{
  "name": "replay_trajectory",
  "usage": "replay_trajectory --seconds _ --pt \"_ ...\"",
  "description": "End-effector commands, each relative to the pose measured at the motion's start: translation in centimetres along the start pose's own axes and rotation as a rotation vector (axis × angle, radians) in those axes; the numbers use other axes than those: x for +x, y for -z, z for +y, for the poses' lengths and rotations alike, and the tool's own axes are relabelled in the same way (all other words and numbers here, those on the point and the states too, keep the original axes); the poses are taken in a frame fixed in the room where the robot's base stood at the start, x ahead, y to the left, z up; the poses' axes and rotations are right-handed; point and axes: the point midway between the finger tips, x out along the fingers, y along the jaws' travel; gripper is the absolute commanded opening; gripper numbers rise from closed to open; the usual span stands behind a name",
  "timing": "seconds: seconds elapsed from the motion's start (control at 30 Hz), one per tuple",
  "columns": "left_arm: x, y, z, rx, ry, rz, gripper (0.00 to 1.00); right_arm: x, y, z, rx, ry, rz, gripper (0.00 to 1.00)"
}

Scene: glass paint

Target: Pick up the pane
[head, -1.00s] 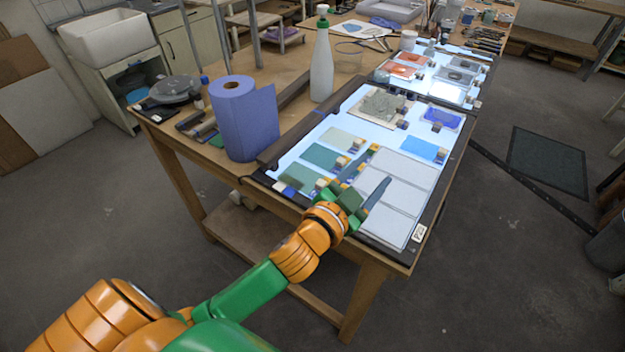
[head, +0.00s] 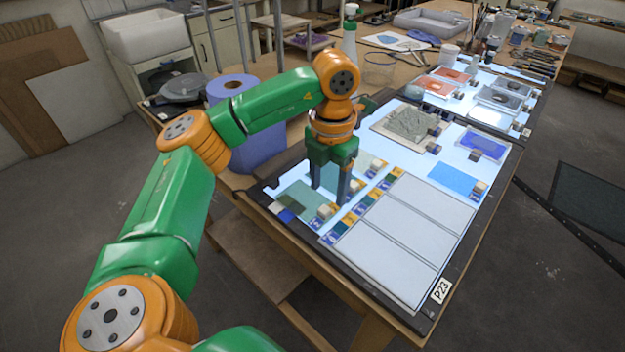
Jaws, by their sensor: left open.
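My left gripper (head: 330,195) is open and points straight down over the left column of panes on the lit table. A green pane (head: 303,199) lies flat just left of and under its fingers. Whether the fingertips touch it I cannot tell. A blue pane (head: 454,179), a violet-blue pane (head: 482,143) and a grey-green textured pane (head: 407,124) lie farther right and back. My right gripper is not in view.
Large pale rectangular panels (head: 420,212) fill the near right of the light table. More panes (head: 435,86) lie on the far light panel.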

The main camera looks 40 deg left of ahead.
Motion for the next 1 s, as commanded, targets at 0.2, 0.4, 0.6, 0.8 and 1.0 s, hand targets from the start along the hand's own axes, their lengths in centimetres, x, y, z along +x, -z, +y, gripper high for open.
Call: replay_trajectory --seconds 0.2,0.4,0.6,0.8,1.0 --pt "3.8 0.4 0.1 0.003 0.002 0.005 0.62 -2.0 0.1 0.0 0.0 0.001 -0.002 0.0" --pt "4.7 0.3 0.0 0.005 0.005 -0.001 0.62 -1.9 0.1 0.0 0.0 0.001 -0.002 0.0" --pt "4.7 0.3 -0.1 0.006 0.005 -0.001 0.27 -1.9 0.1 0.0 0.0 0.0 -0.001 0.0" --pt "4.7 0.3 -0.1 0.006 0.006 -0.001 0.0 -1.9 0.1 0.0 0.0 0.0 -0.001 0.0" --pt "4.7 0.2 -0.1 0.006 0.006 -0.001 0.0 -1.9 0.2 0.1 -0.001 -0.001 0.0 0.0"
